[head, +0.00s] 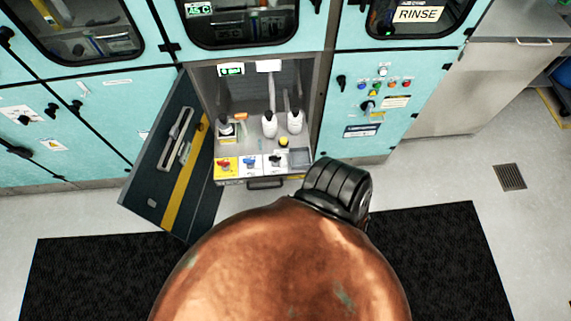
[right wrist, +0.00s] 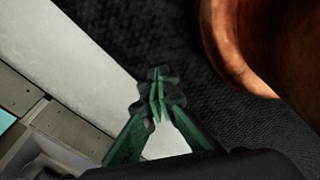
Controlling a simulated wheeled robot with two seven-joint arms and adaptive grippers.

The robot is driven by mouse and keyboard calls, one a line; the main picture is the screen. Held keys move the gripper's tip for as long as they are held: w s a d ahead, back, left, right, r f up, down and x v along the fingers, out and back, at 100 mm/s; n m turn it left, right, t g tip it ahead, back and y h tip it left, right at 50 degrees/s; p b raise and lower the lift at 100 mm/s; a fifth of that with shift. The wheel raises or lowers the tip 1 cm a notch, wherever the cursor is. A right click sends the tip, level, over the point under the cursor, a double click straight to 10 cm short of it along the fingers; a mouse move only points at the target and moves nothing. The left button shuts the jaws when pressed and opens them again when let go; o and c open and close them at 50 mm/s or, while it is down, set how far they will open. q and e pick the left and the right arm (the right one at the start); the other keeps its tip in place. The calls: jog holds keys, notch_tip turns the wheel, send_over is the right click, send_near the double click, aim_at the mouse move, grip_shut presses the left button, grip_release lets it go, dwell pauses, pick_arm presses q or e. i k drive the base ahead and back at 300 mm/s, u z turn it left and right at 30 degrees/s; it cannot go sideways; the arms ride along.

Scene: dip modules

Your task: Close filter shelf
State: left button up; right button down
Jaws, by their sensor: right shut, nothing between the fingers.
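The filter shelf (head: 230,181) is a grey pull-out tray in the open lower compartment of the teal cabinet. It stands out past the cabinet front, with a dark handle (head: 265,183) on its front face. White bottles (head: 269,124) and a row of small bins with coloured parts (head: 251,164) are on it. The dark compartment door (head: 165,150) hangs open to the left. In the right wrist view my right gripper (right wrist: 157,78) has its green fingers together, with nothing between them, above the floor and mat. Its fingers are hidden in the head view. My left gripper is not in view.
A copper-coloured rounded surface (head: 285,265) fills the lower middle of the head view. Black mats (head: 450,255) lie on the pale floor on both sides. A control panel (head: 375,95) is right of the compartment. A floor drain (head: 509,177) is at the far right.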

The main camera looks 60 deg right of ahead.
aim_at(296, 161)
jog(key=i, duration=0.15)
jog(key=z, duration=1.05)
